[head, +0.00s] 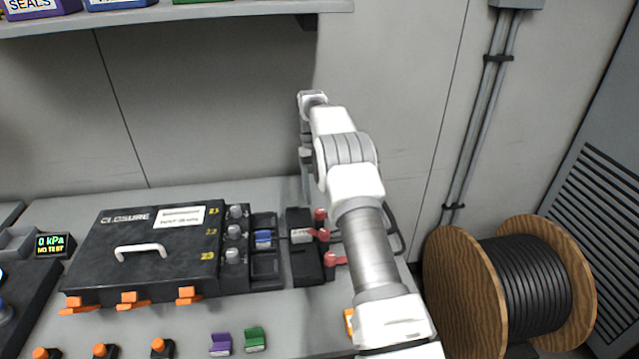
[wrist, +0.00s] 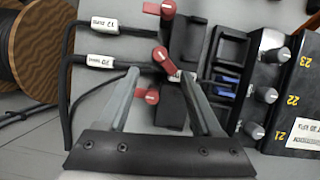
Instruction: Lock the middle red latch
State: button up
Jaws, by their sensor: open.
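Three red latches stand in a row on the black block (head: 301,262) right of the closure box. The middle red latch (head: 323,235) also shows in the wrist view (wrist: 164,57), its lever slanting. The near red latch (head: 335,259) points right in the head view, and it is at the top of the wrist view (wrist: 168,9). The far red latch (head: 320,214) appears lower in the wrist view (wrist: 150,97), between my fingers. My gripper (wrist: 161,75) is open and empty, its fingertips apart on either side of the middle latch's lever end. Contact cannot be told.
The black closure box (head: 150,255) with grey knobs (head: 234,232) and orange clips (head: 128,299) is left of the block. Black cables with white labels (wrist: 104,25) run beside the latches. A cable reel (head: 530,280) stands right of the bench. A shelf (head: 180,14) hangs above.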

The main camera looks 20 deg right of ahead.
jog(key=shift+v, duration=1.1)
jog(key=shift+s, duration=0.1)
